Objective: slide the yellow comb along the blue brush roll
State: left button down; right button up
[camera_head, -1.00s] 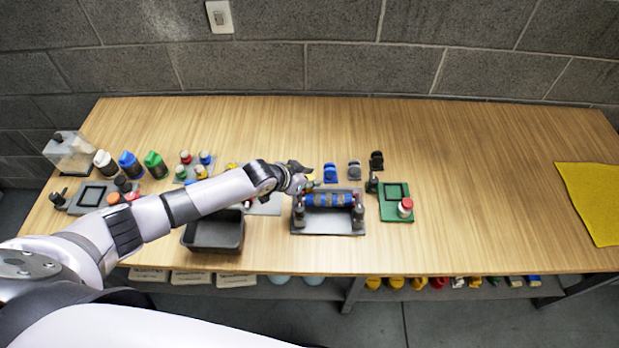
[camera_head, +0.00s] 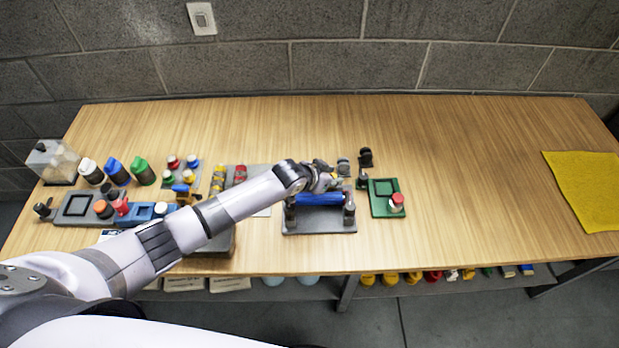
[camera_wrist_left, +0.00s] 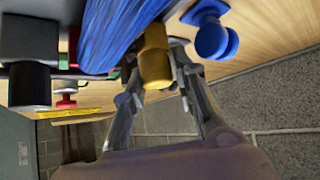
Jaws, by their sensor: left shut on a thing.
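The blue brush roll (camera_head: 318,199) lies level between two dark posts on a grey stand (camera_head: 320,222) at the middle of the table. It also fills the top left of the left wrist view (camera_wrist_left: 112,32). My left gripper (camera_head: 326,178) is over the roll's back side, right of its middle. In the left wrist view, its fingers (camera_wrist_left: 157,84) are shut on the yellow comb (camera_wrist_left: 155,58), which is close beside the roll. Whether the comb touches the bristles is unclear. The fingers mostly hide the comb in the head view. My right gripper is not in view.
A grey holder (camera_head: 343,166) and a black one (camera_head: 366,157) stand behind the roll. A blue one (camera_wrist_left: 212,36) shows near the fingers. A green plate (camera_head: 383,197) with a red-topped knob is at the right. The table's right side is mostly clear, with a yellow cloth (camera_head: 585,190).

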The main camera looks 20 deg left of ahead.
pick_arm(q)
jog(key=shift+w+d+f, duration=0.1)
jog(key=shift+w+d, duration=0.05)
jog(key=shift+d, duration=0.65)
jog(key=shift+a, duration=0.1)
jog(key=c, duration=1.5)
grip_release()
jog(key=shift+c, duration=0.2)
jog(key=shift+o, duration=0.9)
jog(key=v, duration=1.2)
